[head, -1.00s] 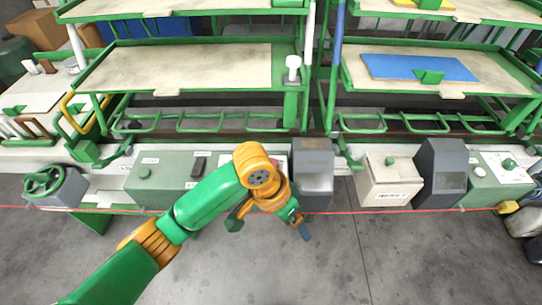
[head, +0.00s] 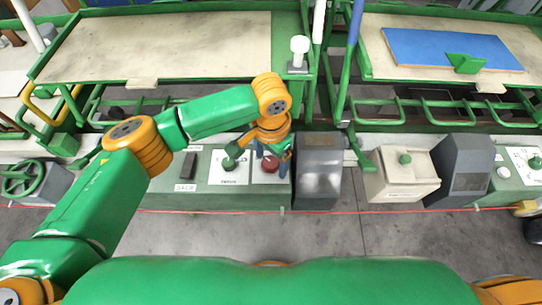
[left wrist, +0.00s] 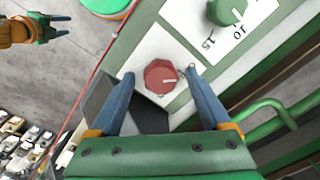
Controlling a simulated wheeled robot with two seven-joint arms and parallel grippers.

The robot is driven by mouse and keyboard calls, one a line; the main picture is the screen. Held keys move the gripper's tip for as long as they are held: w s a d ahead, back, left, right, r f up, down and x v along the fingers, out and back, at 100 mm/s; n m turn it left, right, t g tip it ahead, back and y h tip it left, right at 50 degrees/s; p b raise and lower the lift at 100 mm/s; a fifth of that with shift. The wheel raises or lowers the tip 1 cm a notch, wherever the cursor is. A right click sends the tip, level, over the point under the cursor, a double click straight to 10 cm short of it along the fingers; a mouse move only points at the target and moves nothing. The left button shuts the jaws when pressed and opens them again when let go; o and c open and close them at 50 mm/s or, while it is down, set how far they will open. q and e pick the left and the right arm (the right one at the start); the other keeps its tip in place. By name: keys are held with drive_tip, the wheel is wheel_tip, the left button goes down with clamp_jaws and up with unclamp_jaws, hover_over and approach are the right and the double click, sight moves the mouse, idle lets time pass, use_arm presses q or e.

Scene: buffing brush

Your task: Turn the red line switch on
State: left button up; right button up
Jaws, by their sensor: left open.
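The red line switch (head: 270,165) is a round red knob on a white plate on the green console, just left of a grey box. In the left wrist view the red knob (left wrist: 160,76) shows a pale pointer mark facing right. My left gripper (head: 271,157) is over the knob in the head view. In the left wrist view my left gripper (left wrist: 160,74) is open, with one blue finger on each side of the knob; contact cannot be told. My right gripper (left wrist: 62,26) shows small at the top left there, its fingers apart and empty, away from the console.
A green knob (head: 232,163) with a numbered scale sits left of the red one. The grey box (head: 317,170) stands close on the right. A red cord (head: 220,211) runs along the console front. A green rail and shelves lie behind. The floor in front is clear.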

use_arm(q)
drive_tip(key=shift+w+f, duration=0.1)
drive_tip(key=c, duration=0.6)
clamp_jaws()
drive_tip(key=shift+r+m+p, duration=0.2)
drive_tip(key=shift+m+p, duration=0.5)
drive_tip(key=shift+p, duration=0.1)
drive_tip(key=shift+r+m+p, duration=0.15)
drive_tip(key=shift+m+p, duration=0.55)
drive_tip(key=shift+p, duration=0.05)
drive_tip(key=shift+m+p, duration=0.65)
drive_tip(key=shift+m, duration=0.25)
drive_tip(key=m+p, duration=0.1)
drive_tip(key=m, duration=0.1)
drive_tip(key=shift+f+m, duration=0.1)
drive_tip(key=shift+m, duration=0.3)
drive_tip(key=m+p, duration=0.1)
drive_tip(key=m, duration=0.4)
drive_tip(key=shift+f+p, duration=0.1)
drive_tip(key=shift+p, duration=0.3)
drive_tip(key=m, duration=0.5)
drive_tip(key=shift+f, duration=0.1)
drive_tip(key=shift+m, duration=0.4)
